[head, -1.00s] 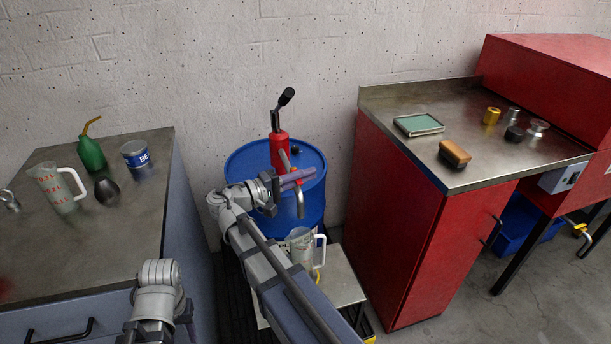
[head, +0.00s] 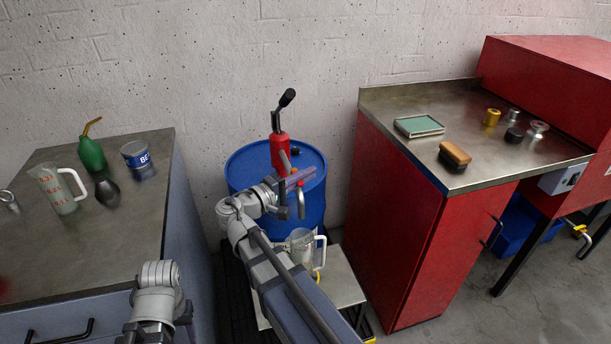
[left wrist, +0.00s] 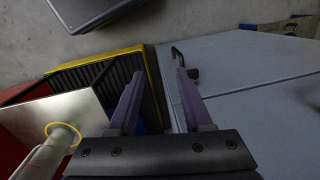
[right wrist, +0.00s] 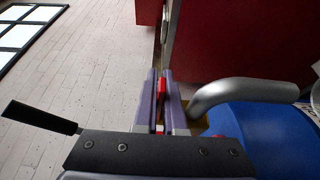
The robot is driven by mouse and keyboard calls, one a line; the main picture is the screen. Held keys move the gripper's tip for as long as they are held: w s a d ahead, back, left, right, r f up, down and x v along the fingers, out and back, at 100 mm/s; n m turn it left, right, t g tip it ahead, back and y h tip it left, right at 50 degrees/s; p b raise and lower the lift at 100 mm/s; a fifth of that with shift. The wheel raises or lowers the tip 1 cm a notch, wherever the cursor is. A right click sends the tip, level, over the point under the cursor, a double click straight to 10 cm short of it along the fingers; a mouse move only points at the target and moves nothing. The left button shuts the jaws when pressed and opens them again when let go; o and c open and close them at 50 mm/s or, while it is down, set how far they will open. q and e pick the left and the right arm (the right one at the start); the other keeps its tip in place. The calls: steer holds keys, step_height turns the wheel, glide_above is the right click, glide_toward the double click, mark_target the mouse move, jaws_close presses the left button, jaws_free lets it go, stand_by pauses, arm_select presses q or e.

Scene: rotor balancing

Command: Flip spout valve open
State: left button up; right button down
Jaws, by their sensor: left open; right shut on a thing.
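The red hand pump (head: 279,152) stands on the blue drum (head: 240,170), with its black-tipped handle pointing up. Its grey spout (head: 301,205) bends down on the right; it also shows in the right wrist view (right wrist: 250,91). My right gripper (head: 298,181) is beside the spout. In the right wrist view its jaws (right wrist: 160,95) are shut on a small red piece, the spout valve lever (right wrist: 161,90), mostly hidden between the fingers. My left gripper (left wrist: 158,90) is open and empty, low by the left bench. In the head view only its wrist shows.
A clear jug (head: 301,249) stands on a low platform (head: 342,284) below the spout. The left bench (head: 80,240) holds a jug, a green oil can and a blue-white tin. A red cabinet (head: 410,235) stands close on the right. The left wrist view shows a yellow-edged black grate (left wrist: 150,75).

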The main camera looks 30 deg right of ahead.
steer(key=c, duration=1.3)
jaws_free()
steer(key=shift+s+d, duration=0.1)
steer(key=shift+d, duration=0.2)
steer(key=shift+a, duration=0.1)
steer(key=a, duration=0.2)
steer(key=s+a, duration=0.1)
steer(key=a, duration=0.4)
steer(key=shift+s+a, duration=0.2)
steer(key=shift+a, duration=0.15)
